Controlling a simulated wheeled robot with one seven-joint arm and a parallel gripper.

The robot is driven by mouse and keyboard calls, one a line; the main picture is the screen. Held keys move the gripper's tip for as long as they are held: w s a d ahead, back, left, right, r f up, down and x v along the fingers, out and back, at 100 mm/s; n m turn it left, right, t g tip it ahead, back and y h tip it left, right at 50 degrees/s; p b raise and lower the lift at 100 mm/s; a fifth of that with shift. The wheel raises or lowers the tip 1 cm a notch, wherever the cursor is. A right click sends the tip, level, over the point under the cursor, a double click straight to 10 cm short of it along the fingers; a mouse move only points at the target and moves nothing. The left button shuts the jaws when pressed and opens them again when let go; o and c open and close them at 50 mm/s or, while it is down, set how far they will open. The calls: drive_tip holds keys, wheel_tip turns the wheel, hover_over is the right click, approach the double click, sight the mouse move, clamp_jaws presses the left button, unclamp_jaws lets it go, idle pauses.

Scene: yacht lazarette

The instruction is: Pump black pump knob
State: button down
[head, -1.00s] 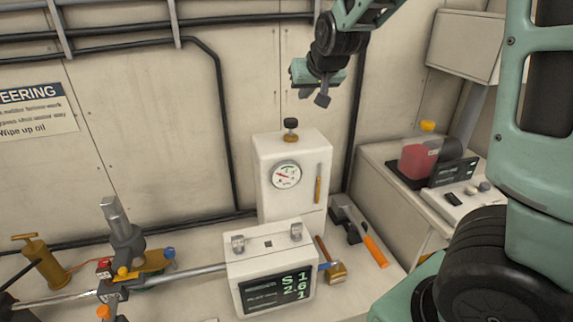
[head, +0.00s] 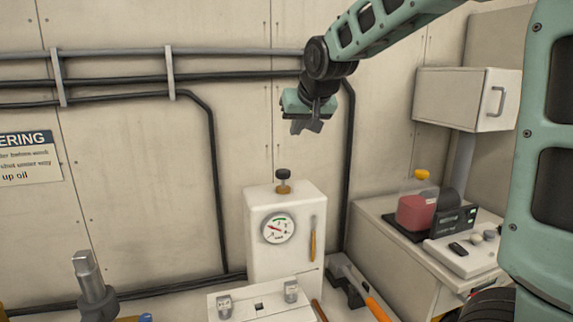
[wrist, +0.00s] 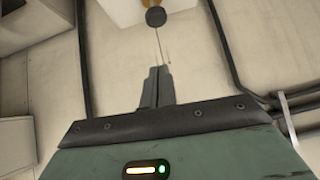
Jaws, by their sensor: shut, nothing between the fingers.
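The black pump knob (head: 283,174) stands on a brass collar on top of a white pump box (head: 258,205) with a round gauge. The knob also shows in the wrist view (wrist: 156,17), near the top edge, beyond the fingertips. My gripper (head: 305,127) is above the box, up and slightly right of the knob in the head view, pointing down. Its fingers (wrist: 157,72) are together and empty, apart from the knob.
A red container (head: 416,212) sits on the right-hand cabinet, below a wall cabinet (head: 465,98). Dark pipes (head: 215,150) run along the wall. A grey upright fitting (head: 90,280) stands at lower left.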

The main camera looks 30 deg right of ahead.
drive_tip(key=p, duration=0.3)
hover_over(287, 175)
drive_tip(key=f, duration=0.7)
drive_tip(key=shift+w+d+f, duration=0.15)
drive_tip(key=shift+w+d, duration=0.05)
wheel_tip(287, 175, down, 2)
drive_tip(key=shift+s+a+f, duration=0.15)
drive_tip(key=shift+f, duration=0.8)
wheel_tip(287, 175, down, 4)
drive_tip(key=b, duration=0.3)
drive_tip(key=shift+r, duration=0.3)
